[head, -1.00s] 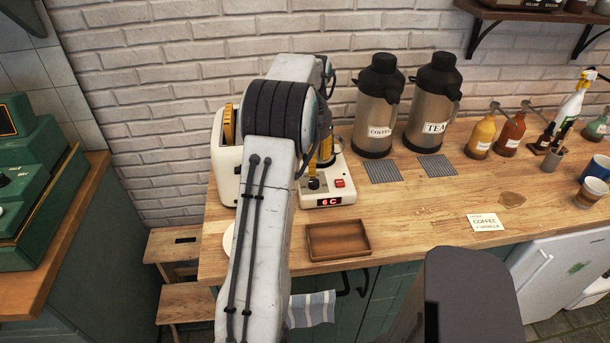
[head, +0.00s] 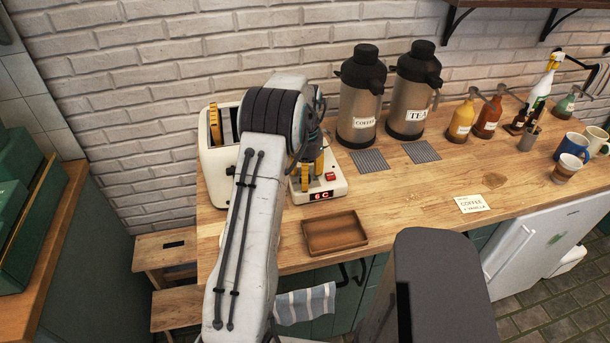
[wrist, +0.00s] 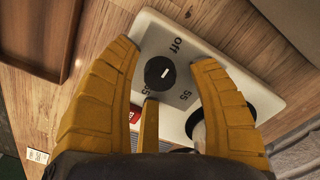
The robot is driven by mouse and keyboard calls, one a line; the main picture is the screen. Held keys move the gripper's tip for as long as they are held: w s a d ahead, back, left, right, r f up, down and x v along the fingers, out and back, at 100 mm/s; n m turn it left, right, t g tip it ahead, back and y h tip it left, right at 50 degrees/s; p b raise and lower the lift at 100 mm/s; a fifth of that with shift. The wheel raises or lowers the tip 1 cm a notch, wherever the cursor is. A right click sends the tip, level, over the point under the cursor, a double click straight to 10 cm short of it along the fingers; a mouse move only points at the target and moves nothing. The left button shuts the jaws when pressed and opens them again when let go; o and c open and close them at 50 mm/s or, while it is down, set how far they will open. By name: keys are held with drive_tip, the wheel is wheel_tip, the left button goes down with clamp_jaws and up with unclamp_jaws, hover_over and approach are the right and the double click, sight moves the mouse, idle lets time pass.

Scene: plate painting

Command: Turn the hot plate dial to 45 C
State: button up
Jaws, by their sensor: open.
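The hot plate (head: 333,187) is a white box on the wooden counter, with a red display (head: 321,195) on its front that seems to read 6 C. Its black dial (wrist: 160,73) shows in the wrist view, with a white pointer mark and the printed labels Off and 55; another label is partly hidden by a finger. My gripper (wrist: 165,56) is open, its yellow fingers apart on either side of the dial, and I see no contact. In the head view my gripper (head: 312,174) is over the hot plate's front left and hides the dial.
A red switch (head: 330,177) sits beside the dial. A wooden tray (head: 336,234) lies just in front of the hot plate. A toaster (head: 215,165) stands close on the left. Coffee (head: 358,105) and tea (head: 409,100) flasks stand behind right.

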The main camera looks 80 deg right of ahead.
drive_tip(key=shift+f, duration=0.15)
clamp_jaws()
idle(0.6)
